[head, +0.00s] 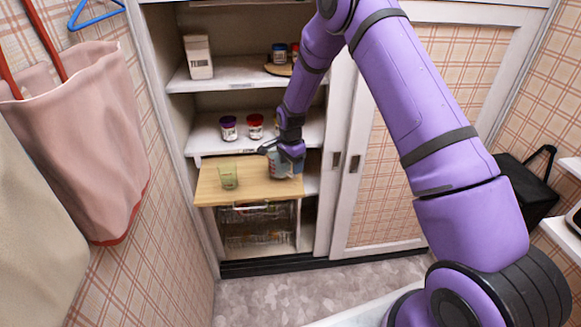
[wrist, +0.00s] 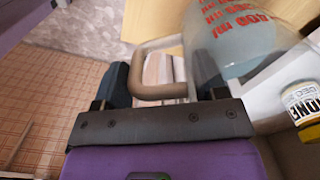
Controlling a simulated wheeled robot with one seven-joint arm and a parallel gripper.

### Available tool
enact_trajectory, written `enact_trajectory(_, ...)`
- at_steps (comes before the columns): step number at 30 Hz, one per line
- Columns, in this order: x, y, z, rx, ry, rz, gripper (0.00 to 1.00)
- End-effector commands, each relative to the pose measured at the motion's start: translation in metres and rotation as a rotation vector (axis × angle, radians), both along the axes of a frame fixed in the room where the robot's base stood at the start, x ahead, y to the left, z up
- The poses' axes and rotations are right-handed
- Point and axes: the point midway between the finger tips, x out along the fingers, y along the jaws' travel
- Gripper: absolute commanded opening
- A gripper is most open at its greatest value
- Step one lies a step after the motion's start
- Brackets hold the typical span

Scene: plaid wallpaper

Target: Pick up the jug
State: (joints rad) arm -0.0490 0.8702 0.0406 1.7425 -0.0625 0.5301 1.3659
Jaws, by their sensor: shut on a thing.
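The jug (head: 279,165) is a pale bluish, translucent vessel at the right of a pull-out wooden board, partly hidden by my gripper in the head view. In the wrist view, the jug (wrist: 245,38) shows red lettering and a beige handle (wrist: 165,82). My gripper (head: 271,149) is at the jug's upper part. In the wrist view, the handle lies between the dark fingers of my gripper (wrist: 166,88), which is shut on it. I cannot tell whether the jug's base touches the board.
The wooden board (head: 212,190) also bears a green glass (head: 228,176) left of the jug. Jars with purple (head: 228,128) and red (head: 255,126) lids stand on the shelf behind. A rack of glassware (head: 258,232) sits below.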

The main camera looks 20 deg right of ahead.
Motion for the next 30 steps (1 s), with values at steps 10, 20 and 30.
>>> enact_trajectory(10, -0.024, 0.001, 0.017, 0.000, 0.001, 0.001, 0.28)
enact_trajectory(20, -0.064, 0.002, 0.020, 0.000, 0.000, 0.000, 0.28)
enact_trajectory(30, -0.104, 0.003, 0.024, 0.000, -0.001, 0.001, 0.28)
